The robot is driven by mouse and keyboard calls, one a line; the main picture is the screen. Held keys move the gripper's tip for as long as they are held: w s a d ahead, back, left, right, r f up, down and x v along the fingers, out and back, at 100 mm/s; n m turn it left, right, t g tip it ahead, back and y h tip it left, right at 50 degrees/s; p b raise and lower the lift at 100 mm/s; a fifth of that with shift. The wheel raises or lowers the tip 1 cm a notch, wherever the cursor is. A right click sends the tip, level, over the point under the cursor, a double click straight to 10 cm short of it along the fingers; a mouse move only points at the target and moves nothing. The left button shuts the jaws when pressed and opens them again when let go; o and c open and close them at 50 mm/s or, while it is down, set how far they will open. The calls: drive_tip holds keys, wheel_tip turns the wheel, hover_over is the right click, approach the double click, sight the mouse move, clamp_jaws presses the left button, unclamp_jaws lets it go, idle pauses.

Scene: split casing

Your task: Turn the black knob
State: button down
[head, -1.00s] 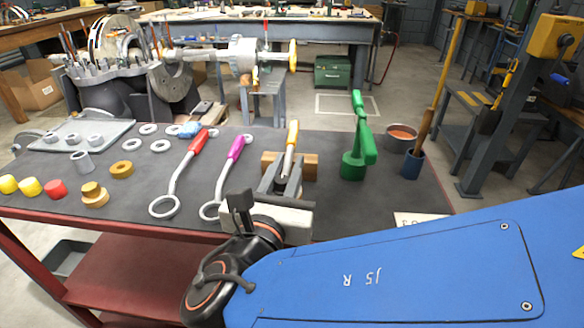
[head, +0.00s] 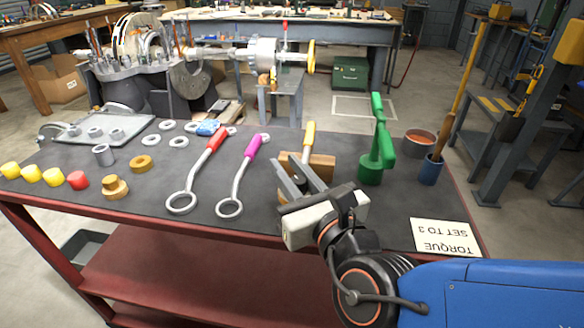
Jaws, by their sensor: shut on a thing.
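A tool with a yellow handle (head: 309,133) and a grey shaft stands up from a wooden block (head: 321,168) in the middle of the bench. My gripper (head: 298,175) reaches over the bench from the near right, its two grey fingers close together at the near side of the block. The fingers are shut at the lower end of the yellow-handled tool. The exact contact is hidden by the fingers. I cannot make out a black knob; it may be hidden behind the gripper.
Red-handled (head: 217,138) and magenta-handled (head: 253,146) ring wrenches lie to the left. A green tool (head: 379,150), a reddish bowl (head: 419,142) and a blue cup (head: 431,170) stand to the right. A card (head: 444,236) reading "TORQUE SET TO 3" lies at the bench's near right.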

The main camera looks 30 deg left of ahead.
drive_tip(key=shift+f+n+g+y, duration=0.15)
drive_tip(key=shift+n+g+y, duration=0.25)
drive_tip(key=shift+n+g, duration=0.15)
drive_tip(key=shift+s+a+n+g+y, duration=0.15)
drive_tip(key=shift+s+n+g+y, duration=0.1)
drive_tip(key=shift+g+y, duration=0.25)
drive_tip(key=c, duration=1.6)
unclamp_jaws()
drive_tip(key=shift+o, duration=0.2)
